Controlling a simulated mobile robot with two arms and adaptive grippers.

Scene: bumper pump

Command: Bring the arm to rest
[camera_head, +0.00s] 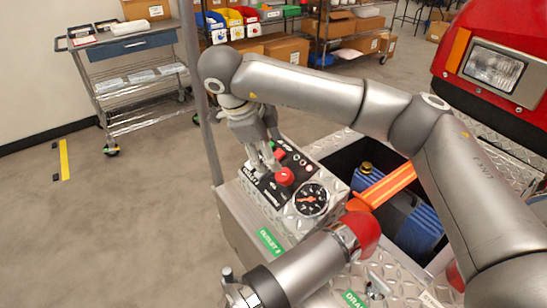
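My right arm comes in from the right edge, bends at the upper left, and points its gripper (266,163) down at the control panel (266,190). The grey fingers are just above and beside a red knob (284,176), and I cannot tell whether they touch it. The fingers overlap each other in this view, so their opening is unclear. I see nothing held between them. My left gripper is not in view.
A silver pipe (305,268) with a red elbow (362,230) crosses the bumper (233,205). An orange bar (385,187) and blue container (413,222) are in a recess at the right. The red truck front (460,35) stands behind. Open floor (120,220) is left.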

